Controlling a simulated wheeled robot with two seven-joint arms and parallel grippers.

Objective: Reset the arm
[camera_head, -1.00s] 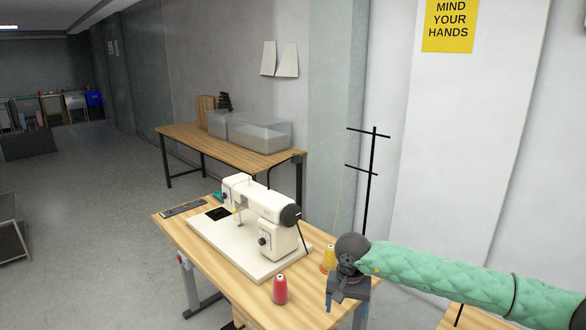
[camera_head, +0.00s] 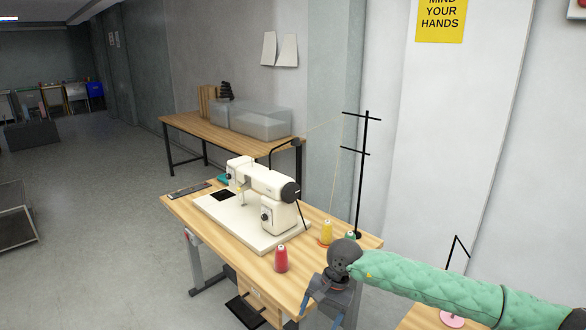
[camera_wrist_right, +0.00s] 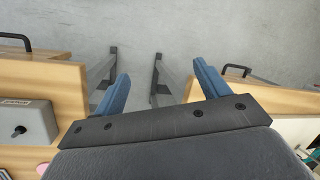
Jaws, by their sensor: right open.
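My right arm in its green padded sleeve (camera_head: 440,285) comes in from the right in the head view. My right gripper (camera_head: 318,305) hangs at the near right corner of the sewing table (camera_head: 245,258). In the right wrist view the right gripper (camera_wrist_right: 160,88) shows two blue fingers spread apart, with only floor and table legs between them, so it is open and empty. My left gripper is not in view.
A white sewing machine (camera_head: 265,192) stands on the table. A red thread cone (camera_head: 281,259) and a yellow cone (camera_head: 326,232) stand close to my gripper. A black thread stand (camera_head: 362,175) rises behind. Grey floor (camera_head: 110,230) is free at left.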

